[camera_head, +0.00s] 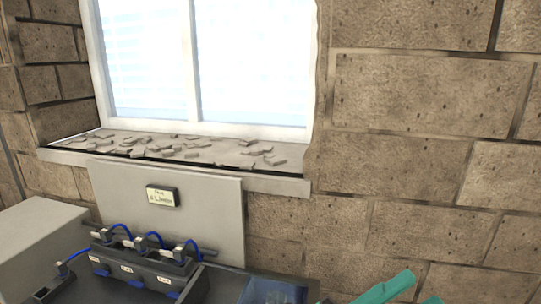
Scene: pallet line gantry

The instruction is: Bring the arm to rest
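No part that I can make out as my gripper or arm shows in the head view. Whether my gripper holds anything is hidden from me. Two teal bars (385,288) poke up at the bottom edge, right of centre. I cannot tell what they belong to.
A dark bench along the wall carries a black block (140,269) with several blue-cabled connectors, a blue see-through bin (272,291) and a pale grey box (38,240). Behind stands a grey panel (215,217) with a small display (162,196). A window sill (215,153) holds rubble.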

